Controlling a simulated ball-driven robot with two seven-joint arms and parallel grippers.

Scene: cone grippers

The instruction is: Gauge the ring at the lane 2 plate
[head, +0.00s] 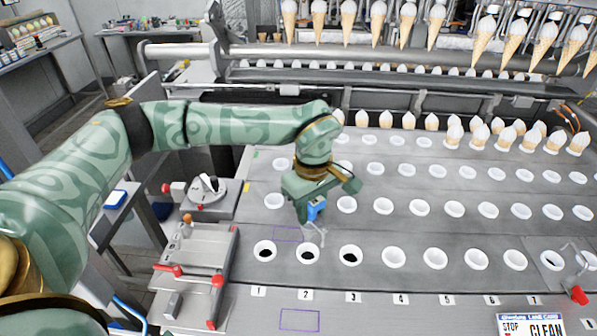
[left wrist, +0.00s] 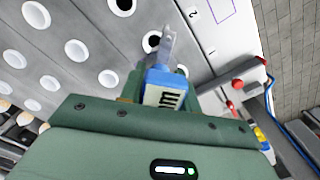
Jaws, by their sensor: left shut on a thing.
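My left gripper (head: 312,205) is shut on a blue gauge (head: 316,211) with thin metal jaws. The gauge's display reading "mm" shows in the left wrist view (left wrist: 166,97). The gauge jaws point down beside the lane 2 ring (head: 307,253), a white ring with a dark hole in the plate, just behind the label 2 (head: 306,295). In the left wrist view the jaw tips overlap the edge of that ring (left wrist: 146,36). I cannot tell whether they touch it. My right gripper is not in view.
Rows of white rings fill the grey plate (head: 440,235). Lane 1 (head: 265,251) and lane 3 (head: 351,256) rings stand on either side. A red-handled fixture (head: 195,280) is at left. A red-ended metal tool (head: 577,292) lies at far right. Cones (head: 505,138) stand behind.

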